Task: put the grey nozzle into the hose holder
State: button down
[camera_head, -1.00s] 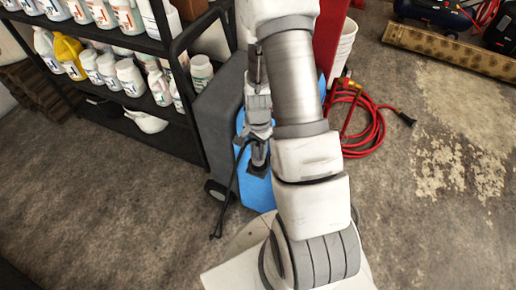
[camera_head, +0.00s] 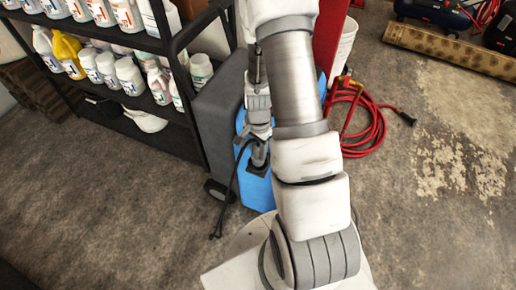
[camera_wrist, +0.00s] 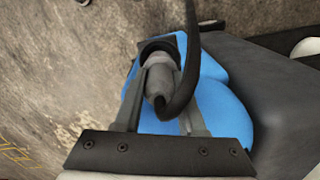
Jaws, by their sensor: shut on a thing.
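The grey nozzle (camera_wrist: 160,82) is between the fingers of my gripper (camera_wrist: 167,72), which is shut on it, with a black hose curving off its near end. The hose holder (camera_wrist: 165,43), a dark socket on a blue machine (camera_wrist: 222,105), lies at the nozzle's far end in the wrist view. The nozzle's end lines up with the socket and seems to be at or inside its rim; how deep it sits is hidden. In the head view my gripper (camera_head: 259,132) points down, with the nozzle (camera_head: 260,155) just above the dark holder (camera_head: 258,170).
The machine's dark grey body (camera_head: 215,120) stands beside a black shelf (camera_head: 165,128) of bottles. A coiled red hose (camera_head: 368,135) and a white bucket (camera_head: 347,38) are to the right. The concrete floor (camera_head: 120,215) at lower left is clear.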

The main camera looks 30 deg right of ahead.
jog(key=shift+f+b, duration=1.05)
jog(key=shift+f, duration=0.3)
jog(key=shift+c, duration=2)
grip_release()
notch_tip(320, 180, up, 18)
jog(key=p, duration=0.3)
jog(key=shift+f, duration=0.25)
jog(key=s+a+r+n+t+p, duration=0.1)
jog(key=s+a+r+n+t, duration=0.1)
jog(key=r, duration=0.6)
jog(key=s+a+r+n+t+p, duration=0.1)
jog(key=s+a+r+n, duration=0.4)
jog(key=r, duration=0.4)
jog(key=s+a+r+n+t+p, duration=0.1)
jog(key=s+a+r+n+t, duration=0.1)
jog(key=s+r+n, duration=0.3)
notch_tip(320, 180, up, 3)
jog(key=shift+s+a+r+n+t, duration=0.15)
jog(key=shift+a+n+t, duration=0.15)
jog(key=shift+a+n, duration=0.6)
